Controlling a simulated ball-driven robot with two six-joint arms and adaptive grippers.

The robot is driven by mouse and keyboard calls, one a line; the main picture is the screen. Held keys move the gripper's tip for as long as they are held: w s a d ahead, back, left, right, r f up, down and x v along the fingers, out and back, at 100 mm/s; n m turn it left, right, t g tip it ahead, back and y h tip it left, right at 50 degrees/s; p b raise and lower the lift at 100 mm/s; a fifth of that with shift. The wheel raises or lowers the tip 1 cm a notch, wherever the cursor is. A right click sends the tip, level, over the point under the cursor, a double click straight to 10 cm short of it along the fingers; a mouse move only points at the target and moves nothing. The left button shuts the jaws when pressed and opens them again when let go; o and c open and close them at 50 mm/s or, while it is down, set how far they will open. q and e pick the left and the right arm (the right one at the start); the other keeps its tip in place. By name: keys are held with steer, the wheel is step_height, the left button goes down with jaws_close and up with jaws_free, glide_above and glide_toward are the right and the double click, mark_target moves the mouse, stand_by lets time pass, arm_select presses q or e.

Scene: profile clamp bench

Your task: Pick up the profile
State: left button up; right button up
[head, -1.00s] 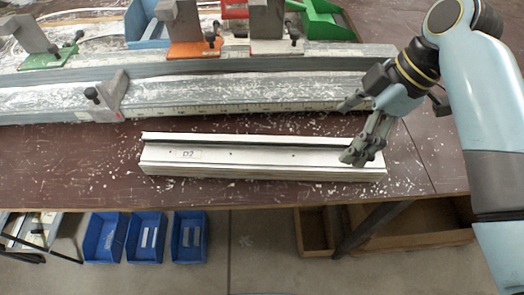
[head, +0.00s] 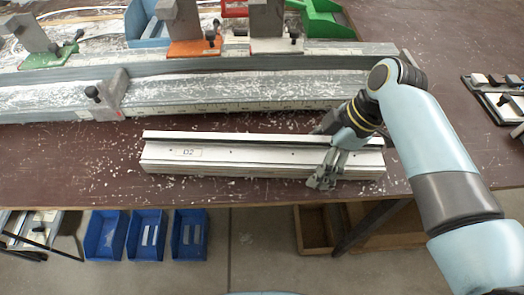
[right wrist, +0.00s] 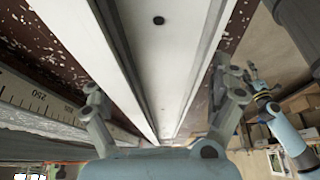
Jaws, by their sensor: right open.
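The profile (head: 235,155) is a long pale bar with a grooved top and a "D2" label, lying along the front of the brown bench. My right gripper (head: 322,158) is open over its right part, one finger on the near side and one toward the far side. In the right wrist view the profile (right wrist: 160,60) runs between the spread fingers of the right gripper (right wrist: 162,88), with gaps on both sides. My left gripper (right wrist: 256,82) shows small at the right of that view; its jaw state is unclear. It is outside the head view.
Behind the profile lies a long clamp rail (head: 180,108) with a grey clamp block (head: 112,92). An orange clamp (head: 195,47) and a green clamp (head: 48,58) stand farther back. Blue bins (head: 146,240) sit below the front edge. Bare bench lies left of the profile.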

steer(key=shift+r, duration=0.1)
steer(key=c, duration=1.7)
steer(key=shift+c, duration=0.2)
